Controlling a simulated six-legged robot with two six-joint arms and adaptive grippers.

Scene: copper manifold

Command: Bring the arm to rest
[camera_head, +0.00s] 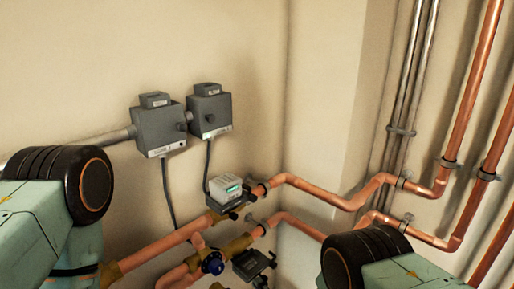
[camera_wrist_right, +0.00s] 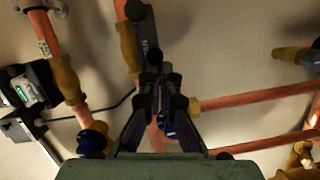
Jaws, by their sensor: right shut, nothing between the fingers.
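My right gripper (camera_wrist_right: 159,82) shows in the right wrist view, in the middle. Its two dark fingers come together at the tips, and nothing is held between them. Behind the fingers are copper pipes (camera_wrist_right: 262,98), brass fittings and a blue valve handle (camera_wrist_right: 168,124), partly hidden by the fingers. I cannot tell whether the fingers touch any of these. In the head view, green and black arm parts of mine show at the lower left and lower right, but no fingers are visible. My left gripper is in neither view.
In the head view, two grey boxes (camera_head: 159,128) hang on the beige wall. A small meter (camera_head: 225,190) sits by copper pipes (camera_head: 330,196) with brass fittings and a blue valve handle (camera_head: 212,263). Several vertical pipes (camera_head: 470,95) run up the right wall. Upper-middle wall space is clear.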

